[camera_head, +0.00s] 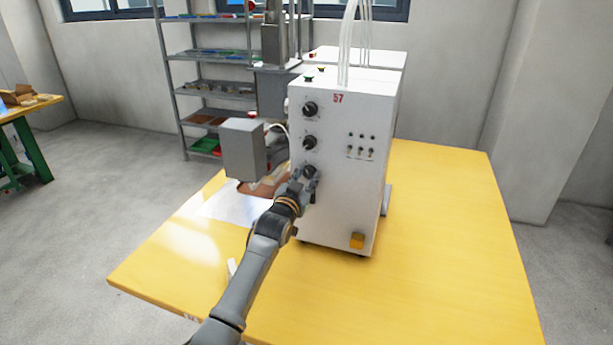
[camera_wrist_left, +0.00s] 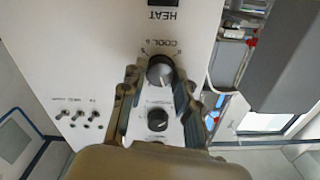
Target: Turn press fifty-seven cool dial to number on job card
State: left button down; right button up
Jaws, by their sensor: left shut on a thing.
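The white press cabinet (camera_head: 340,190) with a red "57" stands on the yellow table. Its left part carries three black dials in a column. My left gripper (camera_head: 307,178) is at the lowest dial (camera_head: 310,170), partly covering it. In the left wrist view, which is upside down, the cool dial (camera_wrist_left: 160,72) sits between the fingertips of the left gripper (camera_wrist_left: 158,76), which is shut on it. The numbers around the dial are too small to read. I cannot make out a job card. My right gripper is not in view.
The middle dial (camera_head: 309,142) and top dial (camera_head: 310,109) are above the left gripper. Small switches (camera_head: 360,152) are to their right. A grey box (camera_head: 243,148) is left of the cabinet. The yellow table (camera_head: 450,240) is clear on the right. A shelf rack (camera_head: 172,90) stands behind.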

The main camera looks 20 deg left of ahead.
pick_arm(q)
jog(key=shift+f+n, duration=0.15)
jog(key=shift+n, duration=0.55)
jog(key=c, duration=1)
grip_release()
jog(key=shift+s, duration=0.15)
jog(key=s, duration=1.1)
jog(key=shift+s+a, duration=0.25)
jog(key=shift+s, duration=0.15)
